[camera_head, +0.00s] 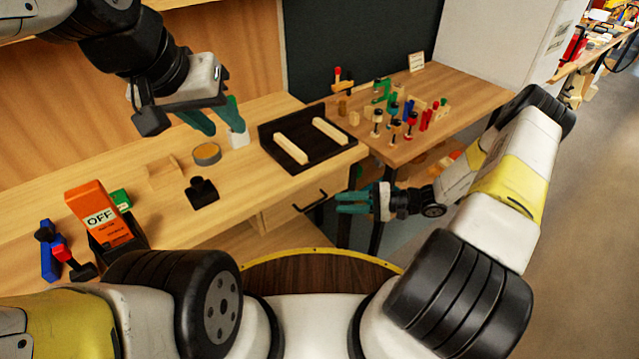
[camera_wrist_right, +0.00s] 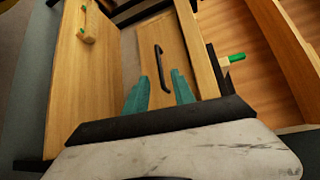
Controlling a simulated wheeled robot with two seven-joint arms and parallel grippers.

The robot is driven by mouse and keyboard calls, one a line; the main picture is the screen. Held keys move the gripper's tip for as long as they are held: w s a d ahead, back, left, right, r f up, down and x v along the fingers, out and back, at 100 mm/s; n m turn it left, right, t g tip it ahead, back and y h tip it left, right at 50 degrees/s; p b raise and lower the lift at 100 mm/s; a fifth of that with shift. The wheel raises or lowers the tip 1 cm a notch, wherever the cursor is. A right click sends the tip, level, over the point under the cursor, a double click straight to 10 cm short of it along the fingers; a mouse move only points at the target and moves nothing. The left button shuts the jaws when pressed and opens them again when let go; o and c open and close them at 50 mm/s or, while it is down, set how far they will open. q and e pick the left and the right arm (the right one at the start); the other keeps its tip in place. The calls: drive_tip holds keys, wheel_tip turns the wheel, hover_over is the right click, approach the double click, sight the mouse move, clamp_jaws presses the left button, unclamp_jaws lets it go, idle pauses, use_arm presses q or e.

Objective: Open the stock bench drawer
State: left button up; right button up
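The stock bench drawer (camera_head: 277,217) is set in the front of the wooden bench, under the top. Its front looks flush with the bench and closed. Its black bar handle (camera_head: 310,202) is free. The right wrist view shows the drawer front (camera_wrist_right: 177,38) and the handle (camera_wrist_right: 162,66) just beyond the fingertips. My right gripper (camera_head: 339,202) is open and empty, in front of and to the right of the handle; its teal fingers (camera_wrist_right: 160,77) point toward it. My left gripper (camera_head: 228,132) looks open, above the bench top, with a small white piece by its fingertips.
A black tray (camera_head: 262,130) with two pale wooden bars lies above the drawer. An orange "OFF" box (camera_head: 98,205), a black block (camera_head: 201,193) and a round tin (camera_head: 207,153) stand leftward. A side table (camera_head: 455,95) holds clamps and several coloured tools.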

drive_tip(key=x, duration=0.7)
drive_tip(key=shift+a, duration=0.4)
drive_tip(key=shift+f, duration=0.1)
drive_tip(key=shift+c, duration=0.4)
clamp_jaws()
idle(0.5)
